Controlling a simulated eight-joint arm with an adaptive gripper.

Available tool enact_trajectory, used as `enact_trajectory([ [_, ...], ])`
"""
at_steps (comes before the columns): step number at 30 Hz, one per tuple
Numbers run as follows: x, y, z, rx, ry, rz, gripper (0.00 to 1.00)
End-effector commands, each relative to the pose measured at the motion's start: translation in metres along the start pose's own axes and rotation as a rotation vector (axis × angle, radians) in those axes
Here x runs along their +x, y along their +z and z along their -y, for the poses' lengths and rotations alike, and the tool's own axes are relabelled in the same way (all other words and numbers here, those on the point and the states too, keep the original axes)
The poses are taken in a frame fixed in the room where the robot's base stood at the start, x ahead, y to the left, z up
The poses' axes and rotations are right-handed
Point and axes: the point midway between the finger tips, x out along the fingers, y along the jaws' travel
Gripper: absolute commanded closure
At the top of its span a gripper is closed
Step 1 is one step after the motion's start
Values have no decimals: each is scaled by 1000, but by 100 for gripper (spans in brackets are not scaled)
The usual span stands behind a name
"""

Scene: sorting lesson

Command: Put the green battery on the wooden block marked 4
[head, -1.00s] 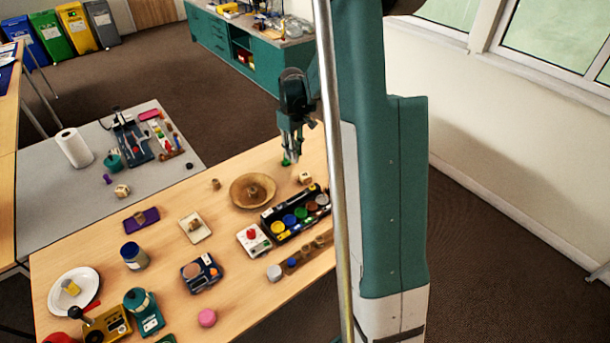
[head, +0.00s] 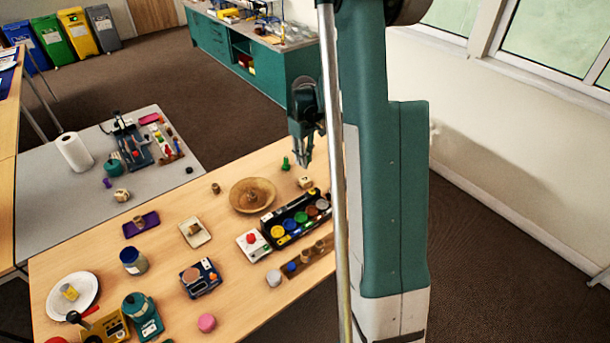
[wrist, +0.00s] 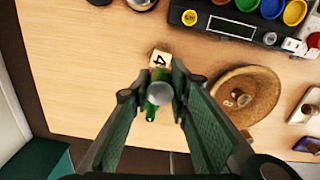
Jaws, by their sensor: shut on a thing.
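My gripper (head: 305,164) is at the far right of the wooden table, above the small wooden block (head: 305,183). In the wrist view the jaws (wrist: 157,91) are shut on the green battery (wrist: 159,76). Its round grey end (wrist: 160,94) faces the camera. The block, marked 4 (wrist: 160,59), lies just beyond the battery's far end. I cannot tell whether battery and block touch. The fingers hide the battery in the head view.
A green pawn-like piece (head: 285,163) stands close by, left of my gripper; it also shows in the wrist view (wrist: 151,112). A wooden bowl (head: 238,205) is left of the block. A black tray of coloured pots (head: 268,221) is nearer. Bare table surrounds the block.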

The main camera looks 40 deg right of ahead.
Motion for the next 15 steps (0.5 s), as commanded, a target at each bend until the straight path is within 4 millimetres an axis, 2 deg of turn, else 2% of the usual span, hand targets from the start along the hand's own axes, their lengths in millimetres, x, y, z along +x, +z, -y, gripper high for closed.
enact_trajectory([
  [3,19,0,0,0,0,0,95],
  [7,34,-1,0,0,0,0,95],
  [15,40,0,0,0,0,0,95],
])
